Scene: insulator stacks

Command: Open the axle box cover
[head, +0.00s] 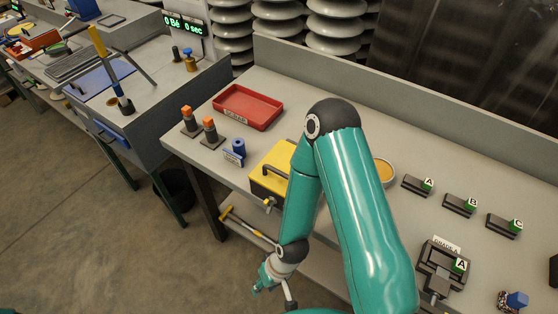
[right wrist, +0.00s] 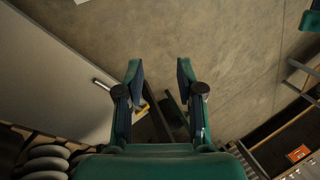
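The yellow box (head: 272,166), which I take for the axle box, stands near the front edge of the grey workbench (head: 320,104). It has a dark bar handle on top, and its lid looks shut. My right arm hides its right part. My right gripper (head: 270,288) hangs in front of the bench, below and apart from the box. In the right wrist view my right gripper (right wrist: 158,76) is open, with nothing held between its fingers. The box cannot be made out clearly there. My left gripper is not in view.
A yellow-handled hammer (head: 240,225) lies below the bench top. Blocks labelled A (head: 417,185), B and C stand at right. Open floor lies at left.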

